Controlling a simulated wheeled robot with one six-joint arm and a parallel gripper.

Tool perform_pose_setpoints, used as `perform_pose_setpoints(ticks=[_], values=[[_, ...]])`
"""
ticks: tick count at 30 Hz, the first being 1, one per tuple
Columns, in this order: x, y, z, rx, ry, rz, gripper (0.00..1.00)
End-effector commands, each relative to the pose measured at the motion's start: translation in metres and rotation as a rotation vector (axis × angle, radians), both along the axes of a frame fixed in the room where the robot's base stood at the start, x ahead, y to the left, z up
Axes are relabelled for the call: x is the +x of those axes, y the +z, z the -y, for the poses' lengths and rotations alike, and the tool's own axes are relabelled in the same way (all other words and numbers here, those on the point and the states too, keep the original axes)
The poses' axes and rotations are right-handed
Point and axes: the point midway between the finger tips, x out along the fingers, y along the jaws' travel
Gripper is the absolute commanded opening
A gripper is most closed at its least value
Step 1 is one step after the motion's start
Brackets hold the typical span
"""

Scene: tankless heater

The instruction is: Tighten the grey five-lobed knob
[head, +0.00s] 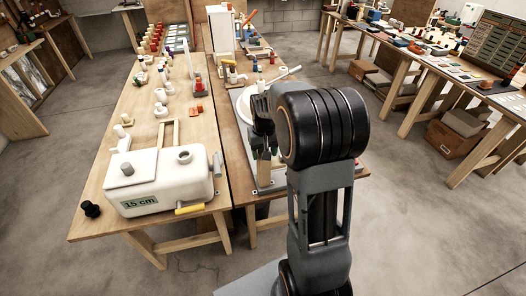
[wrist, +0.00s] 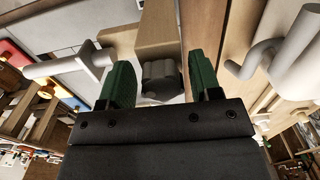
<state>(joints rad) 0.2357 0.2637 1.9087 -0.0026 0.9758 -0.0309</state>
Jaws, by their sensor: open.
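The grey five-lobed knob (wrist: 160,78) is in the wrist view, in front of a wooden block (wrist: 157,28). My gripper (wrist: 161,66) is open, with one green finger to the left of the knob and one to the right. There is a visible gap on both sides, and the fingers do not appear to touch it. In the head view my gripper (head: 263,146) is over the near part of the right-hand bench, partly covered by my arm. I cannot make out the knob there.
In the head view a white tank (head: 160,180) stands on the left bench (head: 105,205), beside the work bench. Open floor lies to the right.

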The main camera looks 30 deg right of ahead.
Motion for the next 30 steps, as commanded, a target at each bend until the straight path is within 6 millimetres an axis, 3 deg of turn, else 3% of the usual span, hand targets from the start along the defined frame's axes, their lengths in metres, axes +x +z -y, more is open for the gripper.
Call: perform_pose_setpoints(ticks=[11, 30], values=[[0.002, 0.005, -0.003, 0.000, 0.005, 0.005, 0.57], [0.002, 0.053, -0.002, 0.001, 0.003, 0.007, 0.57]])
